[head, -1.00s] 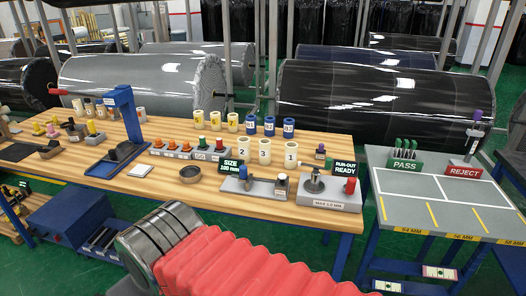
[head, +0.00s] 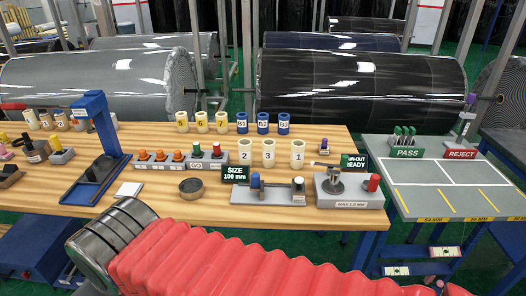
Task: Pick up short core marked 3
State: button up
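The short core marked 3 (head: 268,153) is a cream, hollow, upright cylinder on the wooden table (head: 205,208). It stands between the core marked 2 (head: 245,150) on its left and the core marked 1 (head: 298,154) on its right, with gaps between them. Nothing grips it. My arm, in a red ribbed sleeve with a dark metal rounded part at its left end, crosses the lower front of the view, in front of the table. No gripper fingers show.
In front are the SIZE sign (head: 235,173), a measuring fixture (head: 268,193) and the run-out gauge (head: 347,190). A blue stand (head: 95,150) is left. A grey PASS/REJECT table (head: 450,200) is right.

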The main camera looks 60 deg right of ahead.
aim_at(268, 144)
jog(key=z, duration=0.3)
jog(key=i, duration=0.65)
jog(key=z, duration=0.85)
jog(key=i, duration=0.65)
jog(key=z, duration=0.45)
